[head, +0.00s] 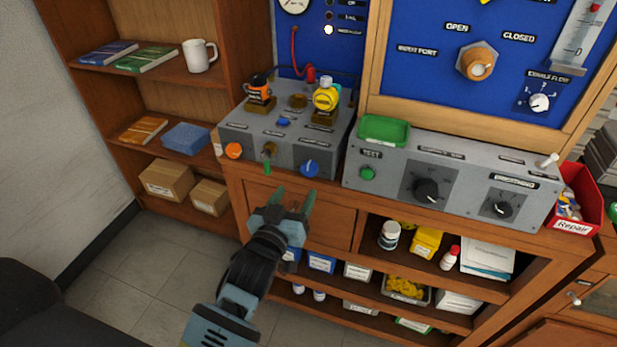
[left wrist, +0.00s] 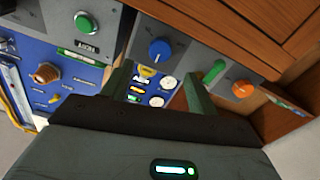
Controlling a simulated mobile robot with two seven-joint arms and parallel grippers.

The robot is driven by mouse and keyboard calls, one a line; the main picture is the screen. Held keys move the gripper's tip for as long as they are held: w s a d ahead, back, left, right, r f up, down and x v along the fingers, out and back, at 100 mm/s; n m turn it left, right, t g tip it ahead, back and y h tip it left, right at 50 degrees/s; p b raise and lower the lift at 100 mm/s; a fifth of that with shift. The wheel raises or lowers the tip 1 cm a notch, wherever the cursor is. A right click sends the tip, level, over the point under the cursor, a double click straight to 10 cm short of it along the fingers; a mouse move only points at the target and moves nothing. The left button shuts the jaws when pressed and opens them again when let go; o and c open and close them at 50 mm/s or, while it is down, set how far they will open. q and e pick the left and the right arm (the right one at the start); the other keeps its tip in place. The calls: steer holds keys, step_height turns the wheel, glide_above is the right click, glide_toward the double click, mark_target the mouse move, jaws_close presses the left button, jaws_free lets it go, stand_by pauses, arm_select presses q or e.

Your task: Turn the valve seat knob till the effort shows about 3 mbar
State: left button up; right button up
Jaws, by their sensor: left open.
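My left gripper (head: 292,199) is open and empty in front of the grey control box (head: 240,152), below its front face. On that face are an orange knob (head: 234,150), a green-handled lever (head: 268,163) and a blue knob (head: 309,168). The labels are too small to read, so I cannot tell which is the valve seat knob. In the left wrist view the blue knob (left wrist: 160,51) appears between and beyond the open fingers (left wrist: 157,85), apart from them. A round gauge (head: 294,4) is cut off at the top; its reading is unclear. My right gripper is not in view.
Orange and yellow regulators (head: 326,95) stand on the box. The breathing box (head: 458,182) with black dials and a green tray (head: 383,131) sits to the right. A red Repair bin (head: 577,205) is at the far right. Shelves with bottles lie below; floor is clear at left.

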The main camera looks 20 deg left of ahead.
mark_target(308, 172)
arm_select(q)
steer(key=shift+w+d, duration=0.1)
steer(key=shift+w, duration=3.7)
steer(key=c, duration=1)
